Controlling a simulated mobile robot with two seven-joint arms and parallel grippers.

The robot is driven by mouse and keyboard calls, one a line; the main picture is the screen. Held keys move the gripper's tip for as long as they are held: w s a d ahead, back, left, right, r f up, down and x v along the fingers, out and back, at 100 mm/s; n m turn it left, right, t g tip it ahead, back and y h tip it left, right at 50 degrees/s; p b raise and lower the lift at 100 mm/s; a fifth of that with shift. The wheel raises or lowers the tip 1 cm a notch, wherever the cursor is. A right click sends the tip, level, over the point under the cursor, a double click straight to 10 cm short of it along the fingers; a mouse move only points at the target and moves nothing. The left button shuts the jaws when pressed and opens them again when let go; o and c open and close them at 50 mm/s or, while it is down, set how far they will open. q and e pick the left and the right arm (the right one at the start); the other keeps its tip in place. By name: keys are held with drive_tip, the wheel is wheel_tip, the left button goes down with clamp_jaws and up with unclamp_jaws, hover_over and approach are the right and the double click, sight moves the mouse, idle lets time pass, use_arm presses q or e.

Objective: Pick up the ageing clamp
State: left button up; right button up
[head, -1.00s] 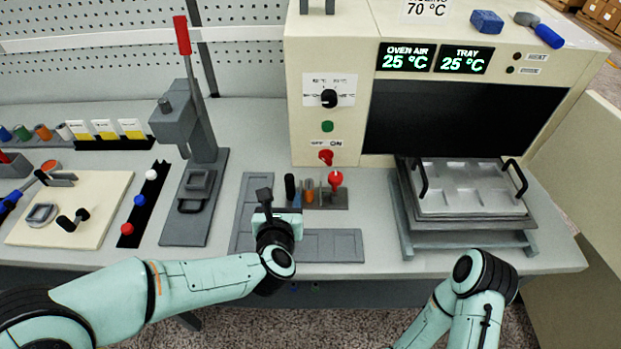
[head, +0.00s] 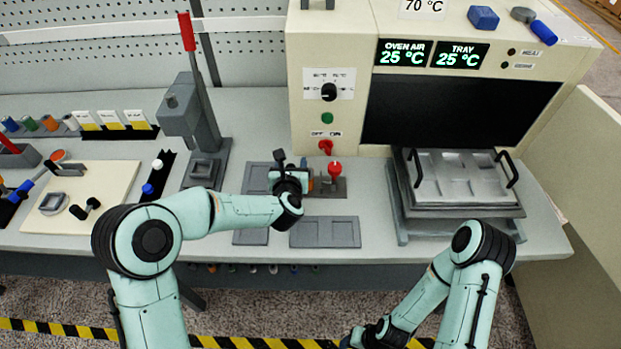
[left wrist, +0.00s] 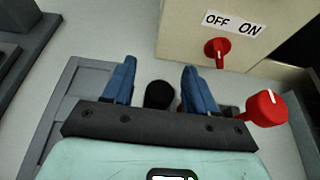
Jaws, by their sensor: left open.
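No label marks the ageing clamp, so I cannot tell for sure which thing it is. My left gripper (head: 289,180) is over the small tool stand at the table's middle. In the left wrist view its two blue fingers (left wrist: 158,67) are open, with a round black-topped piece (left wrist: 160,95) showing between them, apart from both fingers. A red knob with a white line (head: 335,168) stands just right of the gripper; it also shows in the left wrist view (left wrist: 266,107). My right gripper (head: 368,336) is low at the front, away from the table, its fingers unclear.
The oven's cream control panel (head: 322,100) rises behind the stand, with a red OFF/ON switch (head: 326,147). A metal tray (head: 460,178) sits right. A lever press (head: 195,125) stands left. Flat grey plates (head: 325,232) lie in front of the gripper.

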use_arm(q)
drive_tip(key=shift+w+f, duration=0.1)
drive_tip(key=shift+w, duration=0.2)
drive_tip(key=shift+s, duration=0.2)
drive_tip(key=shift+c, duration=1.3)
clamp_jaws()
